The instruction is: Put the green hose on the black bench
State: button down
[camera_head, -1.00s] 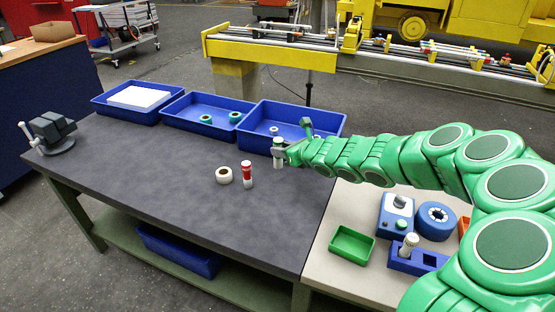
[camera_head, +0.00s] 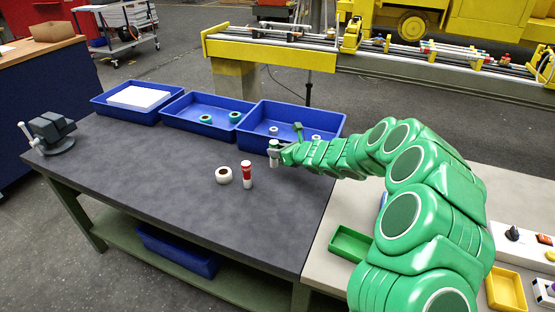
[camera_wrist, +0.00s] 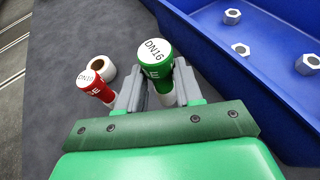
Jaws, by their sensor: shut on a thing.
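The green hose (camera_wrist: 153,66) is a short upright cylinder with a white top marked DN16, held between the jaws of my gripper (camera_wrist: 154,92) in the wrist view. In the head view my gripper (camera_head: 279,153) is over the black bench (camera_head: 130,165), near its right back part, in front of the right blue bin. The green hose (camera_head: 274,146) shows there with a green upper part and a white lower part. I cannot tell whether its lower end touches the bench top.
A red and white hose (camera_head: 246,174) stands upright on the bench next to a white tape roll (camera_head: 223,175). Several blue bins (camera_head: 205,129) line the back edge. A grey vise (camera_head: 52,131) sits at the left corner. The middle of the bench is clear.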

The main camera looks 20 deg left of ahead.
jog(key=shift+w+a+f, duration=0.3)
jog(key=shift+w+f, duration=0.15)
jog(key=shift+f, duration=1.8)
jog(key=shift+f, duration=0.15)
jog(key=c, duration=0.7)
grip_release()
jog(key=shift+c, duration=0.2)
jog(key=shift+s+d+r, duration=0.1)
jog(key=shift+d+r, duration=0.25)
jog(key=shift+d, duration=0.05)
jog(key=v, duration=1.1)
